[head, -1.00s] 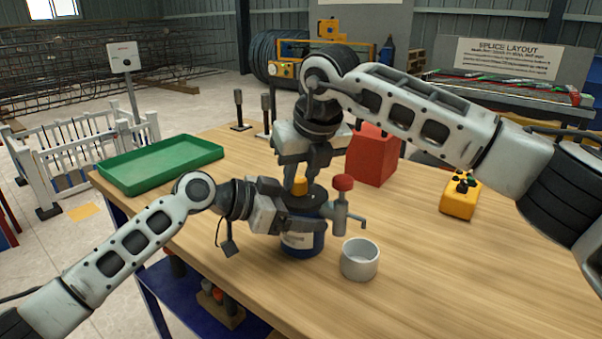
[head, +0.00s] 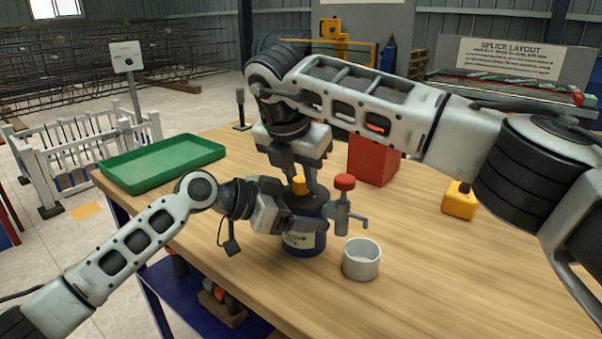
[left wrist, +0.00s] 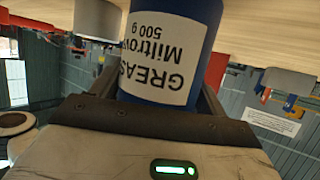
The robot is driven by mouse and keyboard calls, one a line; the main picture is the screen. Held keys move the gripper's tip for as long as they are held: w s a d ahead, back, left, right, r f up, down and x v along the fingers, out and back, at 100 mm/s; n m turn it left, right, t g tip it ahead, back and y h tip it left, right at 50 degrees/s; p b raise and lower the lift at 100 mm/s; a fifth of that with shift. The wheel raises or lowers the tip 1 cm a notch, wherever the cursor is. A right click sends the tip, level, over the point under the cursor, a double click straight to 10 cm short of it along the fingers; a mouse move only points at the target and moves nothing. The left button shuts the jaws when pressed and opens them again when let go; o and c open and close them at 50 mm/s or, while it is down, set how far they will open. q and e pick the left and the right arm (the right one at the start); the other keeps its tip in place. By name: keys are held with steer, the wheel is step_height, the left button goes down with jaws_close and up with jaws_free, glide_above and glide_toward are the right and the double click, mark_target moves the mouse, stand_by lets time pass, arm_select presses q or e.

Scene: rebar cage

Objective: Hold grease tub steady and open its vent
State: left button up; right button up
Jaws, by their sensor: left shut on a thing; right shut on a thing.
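The grease tub (head: 303,243) is a dark blue cylinder with a white label, standing upright on the wooden bench. My left gripper (head: 302,222) is shut around its side; in the left wrist view the tub (left wrist: 205,30) sits between both fingers, its label upside down. A yellow-orange cap (head: 300,181) shows above the tub. My right gripper (head: 310,190) comes down from above and is shut at the tub's top. Its fingertips and the vent are mostly hidden, so I cannot tell exactly which part it grips.
A white cup (head: 361,260) and a red-knobbed fitting (head: 344,205) stand close to the tub's right. A red box (head: 374,160) is behind. A green tray (head: 160,162) lies at the left, a yellow block (head: 459,201) at the right. The bench's right front is clear.

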steer(key=shift+w+r+m+g+h, duration=0.1)
steer(key=shift+m+g+h, duration=0.3)
steer(key=shift+m, duration=1.2)
steer(key=o, duration=0.7)
steer(key=v, duration=1.2)
steer(key=shift+a, duration=0.2)
